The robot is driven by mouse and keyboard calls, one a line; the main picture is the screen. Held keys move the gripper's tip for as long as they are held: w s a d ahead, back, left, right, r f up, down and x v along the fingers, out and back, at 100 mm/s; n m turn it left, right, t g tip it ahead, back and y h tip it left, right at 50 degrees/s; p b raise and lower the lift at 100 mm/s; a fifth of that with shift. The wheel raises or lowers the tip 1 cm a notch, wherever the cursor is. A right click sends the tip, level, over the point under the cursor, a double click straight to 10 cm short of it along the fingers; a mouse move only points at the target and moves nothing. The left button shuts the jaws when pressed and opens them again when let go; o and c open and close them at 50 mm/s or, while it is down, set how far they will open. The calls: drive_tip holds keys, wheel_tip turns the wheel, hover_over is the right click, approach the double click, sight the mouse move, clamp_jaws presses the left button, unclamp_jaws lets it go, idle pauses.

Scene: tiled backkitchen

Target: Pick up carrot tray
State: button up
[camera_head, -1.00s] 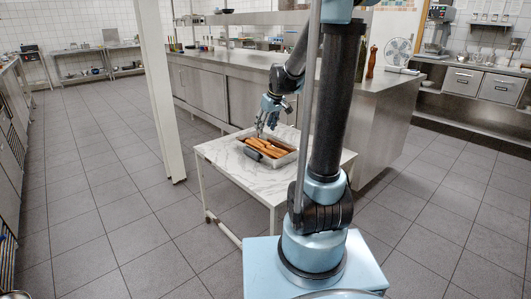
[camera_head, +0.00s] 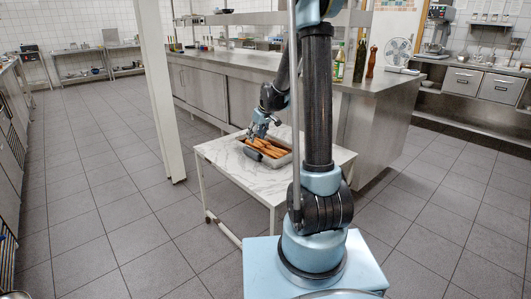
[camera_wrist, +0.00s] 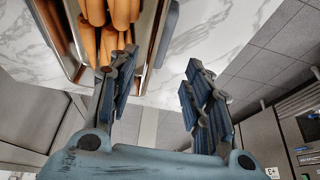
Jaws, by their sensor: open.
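The metal carrot tray (camera_head: 288,161) holds several orange carrots (camera_head: 264,148) and rests on a white marble-topped table (camera_head: 228,163). In the wrist view the tray (camera_wrist: 154,40) and its carrots (camera_wrist: 122,12) fill the upper left. My gripper (camera_head: 254,135) is at the tray's far-left end in the head view. It is open and empty. In the wrist view (camera_wrist: 160,58) one finger overlaps the tray and carrots and the other is over the bare marble, with the tray's edge between them in the picture. I cannot tell whether a finger touches the tray.
A dark grey rounded piece (camera_head: 253,154) shows at the tray's near-left side; I cannot tell if it is a handle. A white post (camera_head: 158,90) stands left of the table. A steel counter (camera_head: 232,62) runs behind. Tiled floor at left is clear.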

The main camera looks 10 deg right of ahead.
sight(252, 150)
drive_tip(key=shift+x, duration=5.35)
drive_tip(key=shift+f, duration=0.3)
clamp_jaws()
